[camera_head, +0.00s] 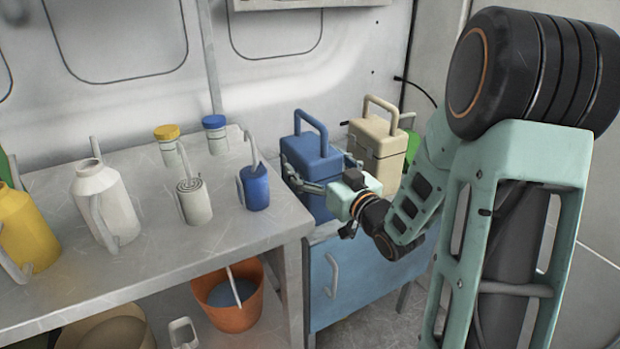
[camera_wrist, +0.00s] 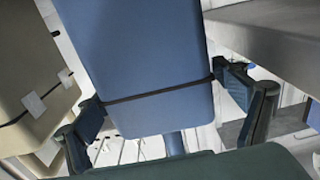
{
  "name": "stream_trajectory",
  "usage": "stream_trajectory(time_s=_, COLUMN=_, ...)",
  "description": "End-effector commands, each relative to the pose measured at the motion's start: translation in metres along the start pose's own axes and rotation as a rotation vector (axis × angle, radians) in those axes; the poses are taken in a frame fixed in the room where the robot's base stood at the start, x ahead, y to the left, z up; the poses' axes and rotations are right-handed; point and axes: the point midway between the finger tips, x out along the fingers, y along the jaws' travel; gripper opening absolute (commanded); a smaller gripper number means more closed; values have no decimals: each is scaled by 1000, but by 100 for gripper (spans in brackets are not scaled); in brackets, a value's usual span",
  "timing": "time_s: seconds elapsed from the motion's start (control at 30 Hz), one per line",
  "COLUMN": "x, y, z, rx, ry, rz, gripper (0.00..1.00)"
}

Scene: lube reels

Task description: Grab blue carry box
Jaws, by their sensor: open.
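The blue carry box (camera_head: 309,160) stands upright on the blue cabinet, with its arched handle raised on top. It fills the middle of the wrist view (camera_wrist: 150,60), where a dark seam runs across it. My gripper (camera_head: 318,186) is at the near side of the box. In the wrist view my gripper's fingers (camera_wrist: 165,108) are open, one on each side of the box. I cannot tell whether either finger touches it. Part of the box's lower right is hidden behind my gripper in the head view.
A beige carry box (camera_head: 378,145) stands just right of the blue one, near one finger. The metal workbench (camera_head: 190,255) on the left holds several cans and jars; its edge is close to the blue box. An orange bucket (camera_head: 232,312) sits below. The blue cabinet (camera_head: 365,285) is beneath my gripper.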

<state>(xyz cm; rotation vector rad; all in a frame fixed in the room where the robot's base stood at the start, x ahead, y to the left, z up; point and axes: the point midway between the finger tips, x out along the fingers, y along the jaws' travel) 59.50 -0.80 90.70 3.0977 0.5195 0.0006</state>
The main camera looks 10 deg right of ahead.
Motion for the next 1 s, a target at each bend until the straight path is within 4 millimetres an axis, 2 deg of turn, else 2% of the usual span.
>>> stream_trajectory(time_s=0.1, x=19, y=0, z=1, rx=0, ry=2, rz=-3, gripper=89)
stream_trajectory(time_s=0.2, x=27, y=1, z=0, rx=1, ry=0, rz=-1, gripper=89)
stream_trajectory(time_s=0.47, x=30, y=0, z=0, rx=1, ry=0, rz=0, gripper=89)
stream_trajectory(time_s=1.0, x=30, y=1, z=0, rx=0, ry=0, rz=0, gripper=31)
